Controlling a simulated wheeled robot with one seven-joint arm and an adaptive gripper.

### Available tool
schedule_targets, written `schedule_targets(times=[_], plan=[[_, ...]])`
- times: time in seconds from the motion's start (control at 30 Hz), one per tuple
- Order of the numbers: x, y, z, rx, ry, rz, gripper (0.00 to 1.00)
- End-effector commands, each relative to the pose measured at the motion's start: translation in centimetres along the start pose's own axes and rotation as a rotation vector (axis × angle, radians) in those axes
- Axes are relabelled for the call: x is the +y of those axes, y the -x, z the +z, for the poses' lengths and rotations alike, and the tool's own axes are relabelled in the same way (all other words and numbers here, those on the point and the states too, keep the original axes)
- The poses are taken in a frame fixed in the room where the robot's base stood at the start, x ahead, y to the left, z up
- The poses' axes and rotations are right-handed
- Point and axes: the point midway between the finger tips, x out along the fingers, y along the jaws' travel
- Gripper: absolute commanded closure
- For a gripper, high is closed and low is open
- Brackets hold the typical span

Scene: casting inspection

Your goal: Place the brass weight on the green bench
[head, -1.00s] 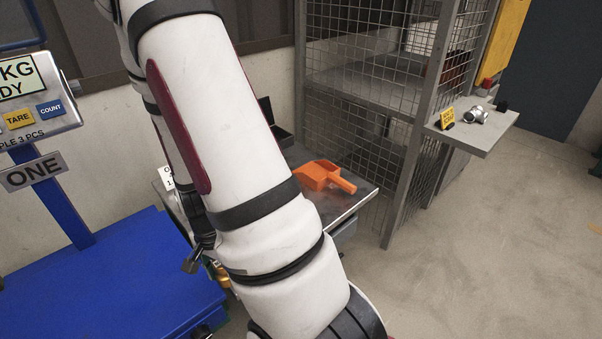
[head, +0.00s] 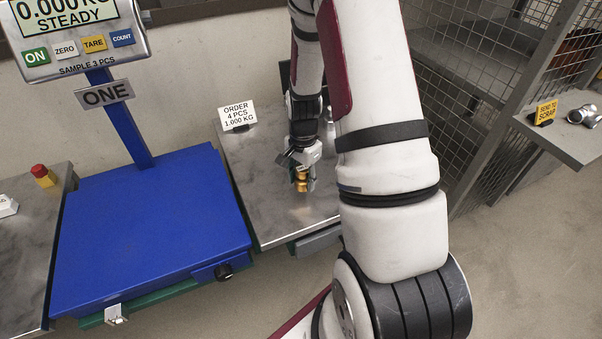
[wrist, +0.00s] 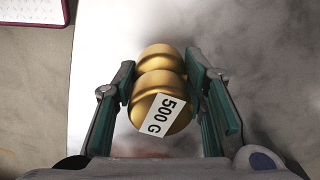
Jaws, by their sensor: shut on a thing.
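The brass weight (head: 302,182) is a rounded gold piece below my gripper, over the steel table, in the head view. In the wrist view the brass weight (wrist: 158,84) shows its knob and a "500 G" label. My gripper (wrist: 160,64) is shut on it, with one green-sided finger on each side. I cannot tell whether the weight touches the steel table. A green edge (head: 150,300), perhaps the green bench, shows under the front of the blue scale; most of it is hidden by the scale.
The blue scale platform (head: 150,225) is empty, and its display (head: 68,15) reads 0.000 KG, steady. The steel table (head: 270,215) carries an order card (head: 237,116). A mesh cage (head: 470,90) and a scrap shelf (head: 565,135) stand right. A red-topped button (head: 42,175) is at left.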

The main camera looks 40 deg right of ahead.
Motion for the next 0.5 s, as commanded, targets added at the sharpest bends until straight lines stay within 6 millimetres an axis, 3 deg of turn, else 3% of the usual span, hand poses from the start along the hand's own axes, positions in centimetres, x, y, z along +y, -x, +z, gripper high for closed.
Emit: schedule_targets(times=[0.2,0.5], plan=[[-3.3,-0.4,-2.6,0.001,0.000,-0.002,1.00],[-4.2,-1.4,-3.3,-0.001,-0.001,0.001,1.00]])
